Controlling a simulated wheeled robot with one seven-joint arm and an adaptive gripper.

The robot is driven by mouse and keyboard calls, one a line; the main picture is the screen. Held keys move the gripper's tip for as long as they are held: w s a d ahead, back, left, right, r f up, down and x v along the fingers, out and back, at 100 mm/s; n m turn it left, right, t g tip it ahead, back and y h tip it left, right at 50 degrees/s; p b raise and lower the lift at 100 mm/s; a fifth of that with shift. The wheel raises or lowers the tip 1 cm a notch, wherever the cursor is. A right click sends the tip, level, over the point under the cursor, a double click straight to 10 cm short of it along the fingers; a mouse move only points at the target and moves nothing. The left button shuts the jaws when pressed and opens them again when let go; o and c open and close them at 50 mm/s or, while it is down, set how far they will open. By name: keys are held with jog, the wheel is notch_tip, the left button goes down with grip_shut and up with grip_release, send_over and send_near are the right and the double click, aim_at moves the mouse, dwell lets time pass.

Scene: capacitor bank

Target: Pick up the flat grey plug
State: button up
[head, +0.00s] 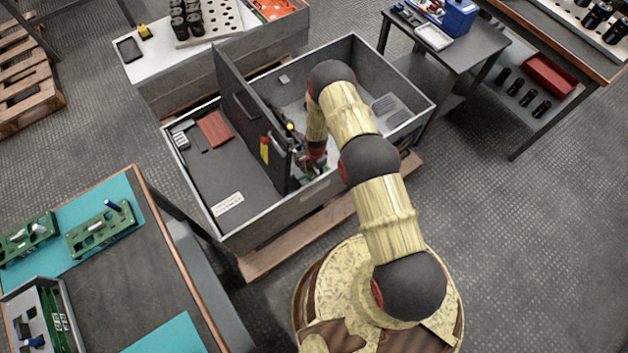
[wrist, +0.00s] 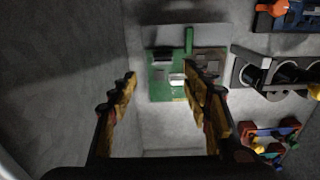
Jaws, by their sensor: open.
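My gripper (head: 316,160) is down inside the grey crate, beside the upright dark divider and close to the front wall. In the wrist view my gripper (wrist: 160,80) is open, with nothing between its fingers. Beyond the fingertips lies a green board (wrist: 160,88) with a small white part and a grey-brown flat block (wrist: 211,61), partly behind the right finger. I cannot tell whether this block is the flat grey plug. A small flat grey piece (head: 285,79) also lies at the back of the crate. My arm hides part of the crate floor.
The crate (head: 285,212) stands on a pallet. The divider (head: 250,100) rises close left of my gripper. In the wrist view, a dark ringed holder (wrist: 285,75), a blue part (wrist: 283,15) and a colourful part (wrist: 268,140) lie to the right.

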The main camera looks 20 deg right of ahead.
jog(key=f+b, duration=0.1)
jog(key=f, duration=0.1)
jog(key=f+b, duration=0.1)
jog(key=f, duration=0.2)
jog(key=f+b, duration=0.1)
jog(key=f, duration=0.1)
jog(key=shift+w+a+f+b, duration=0.2)
jog(key=shift+w+a+b, duration=0.05)
jog(key=shift+b, duration=0.1)
jog(key=shift+r, duration=0.1)
jog(key=c, duration=0.7)
jog(key=shift+c, duration=0.6)
